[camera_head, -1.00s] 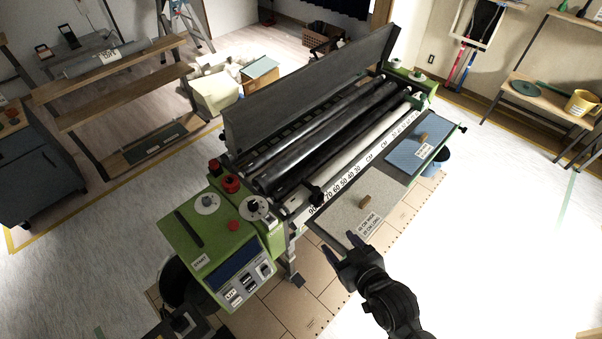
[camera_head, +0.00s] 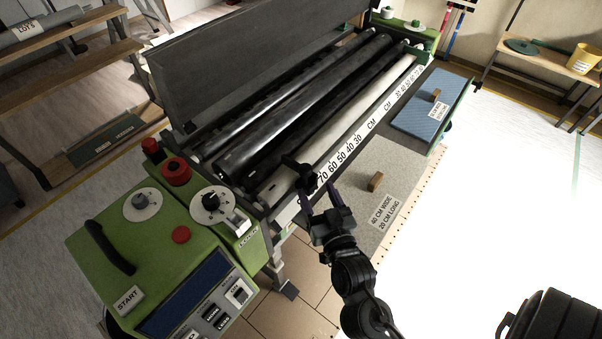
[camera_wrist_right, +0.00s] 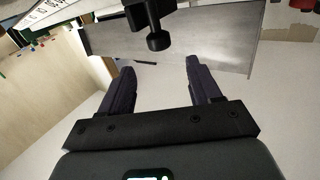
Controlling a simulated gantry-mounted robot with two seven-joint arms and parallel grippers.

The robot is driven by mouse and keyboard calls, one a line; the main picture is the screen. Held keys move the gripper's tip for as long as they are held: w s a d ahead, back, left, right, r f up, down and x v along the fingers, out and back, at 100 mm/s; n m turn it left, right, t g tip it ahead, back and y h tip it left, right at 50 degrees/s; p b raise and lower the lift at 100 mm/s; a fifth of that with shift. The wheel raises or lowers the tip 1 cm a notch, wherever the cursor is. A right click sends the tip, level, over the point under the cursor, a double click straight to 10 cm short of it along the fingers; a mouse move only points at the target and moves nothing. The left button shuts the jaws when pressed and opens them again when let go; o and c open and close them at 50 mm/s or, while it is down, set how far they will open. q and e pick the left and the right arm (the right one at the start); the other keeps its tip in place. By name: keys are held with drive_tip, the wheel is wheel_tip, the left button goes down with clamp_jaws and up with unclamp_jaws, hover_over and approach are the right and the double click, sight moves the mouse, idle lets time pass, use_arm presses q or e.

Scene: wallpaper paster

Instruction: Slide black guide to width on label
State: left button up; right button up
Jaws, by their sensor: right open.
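The black guide (camera_head: 303,180) sits on the ruled white bar (camera_head: 345,150), near its high-number end by the 70 mark. The label (camera_head: 385,213) reads 40 CM WIDE, 20 CM LONG and lies on the grey speckled sheet (camera_head: 400,165). My right gripper (camera_head: 322,190) is open and empty beside the guide, on its near side. In the right wrist view the guide's dark knob (camera_wrist_right: 157,40) is just ahead of and between the spread fingers (camera_wrist_right: 159,68); no grip on it shows. My left gripper is not in view.
The green control panel (camera_head: 165,240) with red knobs stands left of the guide. Long black rollers (camera_head: 300,110) lie behind the bar. A blue sheet (camera_head: 430,100) with its own label lies at the far right end. Open floor (camera_head: 500,190) is to the right.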

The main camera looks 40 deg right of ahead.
drive_tip(key=b, duration=0.1)
hover_over(296, 171)
drive_tip(key=s, duration=0.2)
drive_tip(key=shift+s+d+f, duration=0.2)
drive_tip(key=shift+f, duration=0.05)
clamp_jaws()
idle(0.4)
